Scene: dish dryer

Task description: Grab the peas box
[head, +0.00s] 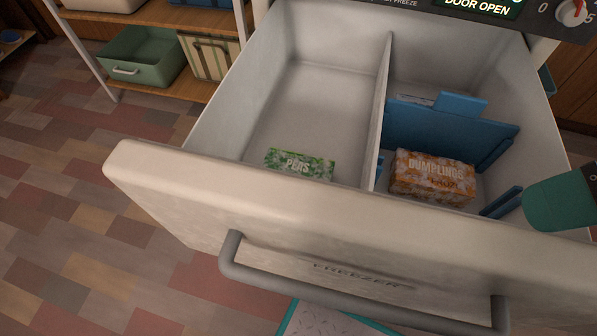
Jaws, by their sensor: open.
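The peas box (300,164) is a small green-and-white carton with "PEAS" on it. It lies in the left compartment of the open freezer drawer (330,225), close behind the drawer's front wall, which hides its lower part. A teal piece with a dark cap, apparently part of my arm, enters at the right edge over the drawer's right end, well away from the peas box. I do not see my gripper's jaws, and nothing is touching the peas box.
A white divider (383,105) splits the drawer. Right of it are an orange dumplings box (433,178) and blue panels (450,133). The left compartment is otherwise empty. A grey handle (360,301) juts from the front. A shelf with a green bin (143,56) stands behind left.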

